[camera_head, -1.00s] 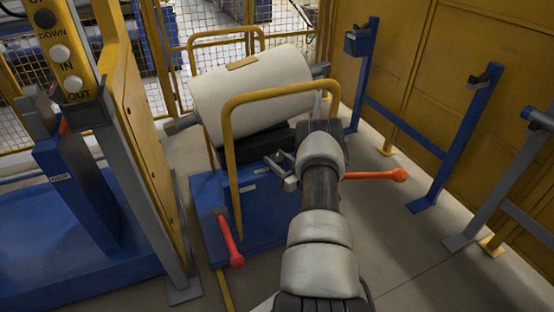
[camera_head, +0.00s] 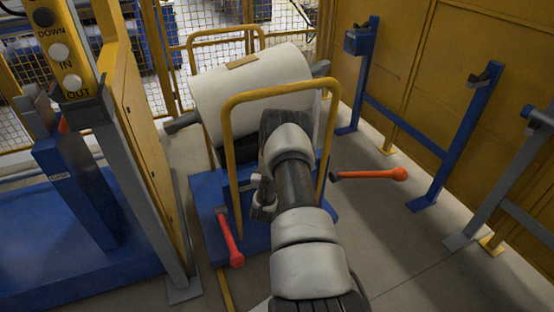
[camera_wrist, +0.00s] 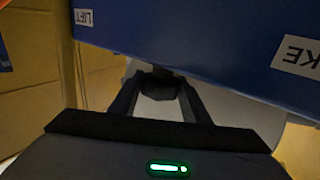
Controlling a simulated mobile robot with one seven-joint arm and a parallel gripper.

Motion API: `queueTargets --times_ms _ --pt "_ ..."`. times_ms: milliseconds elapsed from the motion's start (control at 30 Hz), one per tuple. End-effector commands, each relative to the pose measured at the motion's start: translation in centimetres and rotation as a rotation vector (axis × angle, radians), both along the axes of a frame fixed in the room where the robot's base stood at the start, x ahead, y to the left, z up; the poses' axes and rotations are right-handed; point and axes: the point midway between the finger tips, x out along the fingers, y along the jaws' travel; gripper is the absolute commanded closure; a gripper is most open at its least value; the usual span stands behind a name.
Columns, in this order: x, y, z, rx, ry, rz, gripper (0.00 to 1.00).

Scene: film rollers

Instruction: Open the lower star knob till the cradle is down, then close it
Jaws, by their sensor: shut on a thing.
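A white roll (camera_head: 252,88) lies tilted on the trolley, over the cradle, which my arm mostly hides. The trolley has a blue base (camera_head: 207,190) and a yellow hoop handle (camera_head: 228,125). My gripper (camera_head: 262,197) is low at the trolley's near side, inside the hoop's outline. In the wrist view my gripper (camera_wrist: 158,92) is shut on a small dark knob (camera_wrist: 158,80) beside the blue body. The knob's lobes are in shadow, and it is hidden in the head view. LIFT (camera_wrist: 84,17) and a partly cut-off label ending in KE (camera_wrist: 298,55) appear upside down.
A yellow panel with buttons (camera_head: 62,50) and a grey post stand left. Blue stands (camera_head: 460,140) line the yellow wall at right.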

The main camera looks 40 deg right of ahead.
Motion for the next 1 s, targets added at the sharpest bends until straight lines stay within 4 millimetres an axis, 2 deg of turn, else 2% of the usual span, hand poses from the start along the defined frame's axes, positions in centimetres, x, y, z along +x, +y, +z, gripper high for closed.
queueTargets --times_ms 400,967,1000 --pt "0.01 0.12 -0.13 0.001 0.001 -0.201 0.80" --pt "0.02 0.06 -0.07 0.001 0.001 -0.233 0.80" --pt "0.02 0.06 -0.07 0.001 0.001 -0.233 0.56"
